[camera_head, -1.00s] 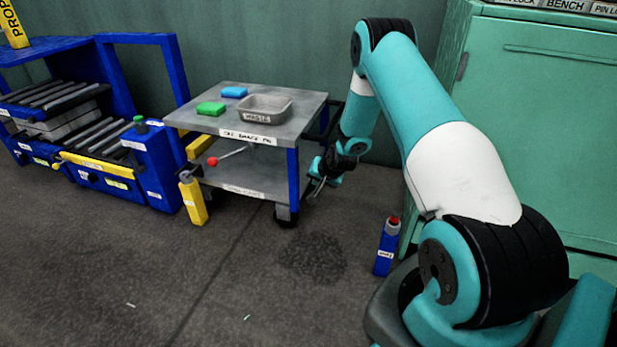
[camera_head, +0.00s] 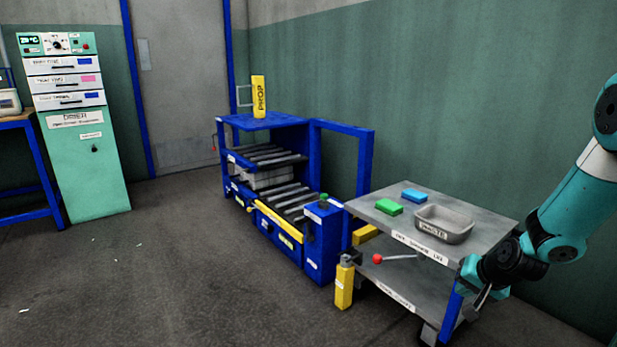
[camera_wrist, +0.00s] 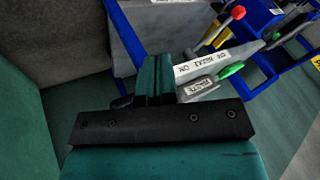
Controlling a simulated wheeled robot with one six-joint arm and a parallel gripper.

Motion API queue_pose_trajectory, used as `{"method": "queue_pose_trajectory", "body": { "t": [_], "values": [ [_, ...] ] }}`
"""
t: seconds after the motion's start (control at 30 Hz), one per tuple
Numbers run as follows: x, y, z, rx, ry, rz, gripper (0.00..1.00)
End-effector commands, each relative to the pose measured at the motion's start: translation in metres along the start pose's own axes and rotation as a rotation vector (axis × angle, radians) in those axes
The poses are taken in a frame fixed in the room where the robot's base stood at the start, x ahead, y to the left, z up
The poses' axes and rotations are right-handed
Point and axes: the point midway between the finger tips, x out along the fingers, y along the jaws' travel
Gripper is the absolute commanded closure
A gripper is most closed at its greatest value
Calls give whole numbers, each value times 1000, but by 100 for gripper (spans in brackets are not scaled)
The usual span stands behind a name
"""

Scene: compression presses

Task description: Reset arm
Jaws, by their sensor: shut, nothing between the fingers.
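My teal arm reaches in from the right edge in the head view. My gripper (camera_head: 480,300) is small there, pointing down beside the front right corner of the grey cart (camera_head: 482,222). In the wrist view my gripper (camera_wrist: 155,75) shows as teal fingers together above a black bracket, with nothing between them. The cart also shows in the wrist view (camera_wrist: 240,52), tilted. I cannot tell whether my gripper touches the cart, but it appears apart from it.
On the cart are a grey waste tray (camera_head: 421,216), a green block (camera_head: 389,207) and a blue block (camera_head: 414,195). A blue press (camera_head: 317,240) with a yellow prop (camera_head: 259,97) stands left of it. A drier cabinet (camera_head: 90,170) is far left. Floor between is clear.

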Motion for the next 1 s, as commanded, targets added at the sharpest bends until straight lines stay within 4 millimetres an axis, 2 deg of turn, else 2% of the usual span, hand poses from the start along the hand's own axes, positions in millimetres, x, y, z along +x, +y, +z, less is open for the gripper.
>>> {"method": "queue_pose_trajectory", "body": {
  "t": [0.03,0.1,0.17,0.2,0.33,0.4,0.53,0.7,0.8,0.83,1.0],
  "values": [
    [-27,-38,9,-78,-40,-30,100],
    [-60,-79,32,-182,-111,-64,100],
    [-90,-109,54,-275,-170,-92,100],
    [-111,-128,71,-340,-209,-111,100],
    [-181,-168,131,-555,-332,-165,100],
    [-214,-178,161,-659,-389,-186,100],
    [-264,-181,207,-824,-473,-216,100],
    [-315,-170,253,-1009,-556,-242,100],
    [-342,-159,273,-1105,-598,-251,100],
    [-351,-167,264,-1092,-597,-247,100],
    [-383,-183,248,-1085,-597,-246,100]
  ]
}}
